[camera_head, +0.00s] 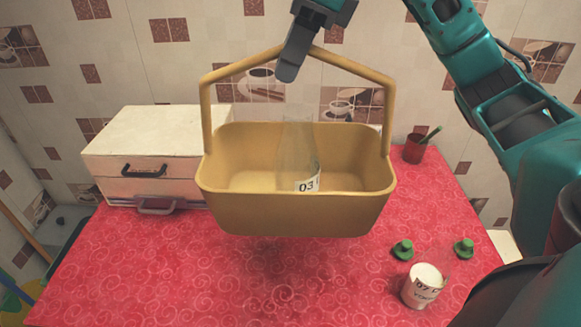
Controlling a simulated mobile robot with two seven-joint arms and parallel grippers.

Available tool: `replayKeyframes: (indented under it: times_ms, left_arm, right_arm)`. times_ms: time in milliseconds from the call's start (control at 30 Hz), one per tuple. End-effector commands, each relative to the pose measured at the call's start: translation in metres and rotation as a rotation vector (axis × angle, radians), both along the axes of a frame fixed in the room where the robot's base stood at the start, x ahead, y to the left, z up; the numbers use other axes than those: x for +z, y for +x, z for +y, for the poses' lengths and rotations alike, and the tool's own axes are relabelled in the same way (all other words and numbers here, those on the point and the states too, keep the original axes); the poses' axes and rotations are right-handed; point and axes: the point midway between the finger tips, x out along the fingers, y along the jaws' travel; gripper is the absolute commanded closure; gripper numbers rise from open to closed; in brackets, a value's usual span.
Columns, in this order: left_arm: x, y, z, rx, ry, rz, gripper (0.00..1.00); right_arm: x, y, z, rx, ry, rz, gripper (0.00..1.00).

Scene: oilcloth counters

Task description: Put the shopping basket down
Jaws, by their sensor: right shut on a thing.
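The yellow shopping basket (290,212) hangs upright in the middle of the head view, above the red patterned counter (200,265). A dark shadow lies on the cloth beneath it. A clear bottle (297,150) with a label reading "03" stands inside the basket. My right gripper (290,65) is shut on the top of the basket's handle, with its arm coming in from the right. The fingers hide the middle of the handle. My left gripper is not in view.
A white drawer box (150,150) stands at the back left of the counter. A white labelled jar (423,285) and two green pieces (403,249), (464,248) are at the front right. A red cup (415,149) stands at the back right. The front left cloth is clear.

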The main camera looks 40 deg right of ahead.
Motion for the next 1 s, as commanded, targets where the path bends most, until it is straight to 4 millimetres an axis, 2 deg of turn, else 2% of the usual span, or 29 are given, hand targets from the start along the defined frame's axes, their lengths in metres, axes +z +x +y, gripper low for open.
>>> replayKeyframes:
  times_ms: [100, 600, 1000]
  left_arm:
    - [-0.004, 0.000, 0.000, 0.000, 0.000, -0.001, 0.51]
    - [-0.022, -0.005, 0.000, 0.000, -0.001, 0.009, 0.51]
    - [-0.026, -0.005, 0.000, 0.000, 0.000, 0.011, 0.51]
  right_arm:
    - [-0.028, -0.001, 0.000, -0.003, 0.001, 0.001, 1.00]
    - [-0.141, -0.001, 0.000, -0.001, 0.002, -0.001, 1.00]
    - [-0.181, 0.000, 0.000, -0.001, 0.002, -0.003, 1.00]
